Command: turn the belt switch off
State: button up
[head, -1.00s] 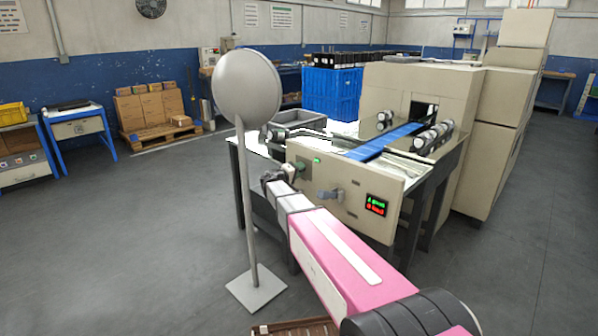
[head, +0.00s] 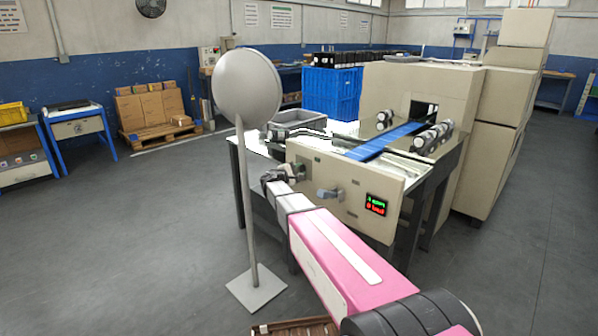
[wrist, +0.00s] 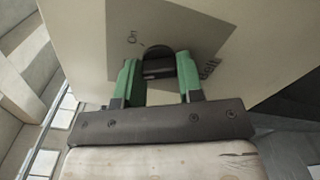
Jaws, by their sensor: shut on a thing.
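The belt switch is a black knob (wrist: 158,63) on the beige control panel (head: 345,205). In the wrist view it sits between the two green fingers of my gripper (wrist: 157,80), which is shut on it. An "On" label (wrist: 132,38) is up and left of the knob, and more lettering is to its right, partly behind a finger. I cannot read the knob's pointer clearly. In the head view my gripper (head: 290,174) is at the panel's left part and hides the knob. The small lamp (head: 317,160) above looks dark.
A grey handle-like part (head: 329,194) and a lit red and green display (head: 376,204) are on the panel, right of my gripper. A round grey disc on a pole (head: 247,88) stands close to my arm's left. A blue belt (head: 388,142) runs behind the panel.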

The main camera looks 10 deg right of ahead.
jog(key=shift+n, duration=0.4)
jog(key=o, duration=0.9)
jog(key=shift+a, duration=0.1)
jog(key=v, duration=1)
jog(key=shift+s+a, duration=0.25)
jog(key=shift+f, duration=0.1)
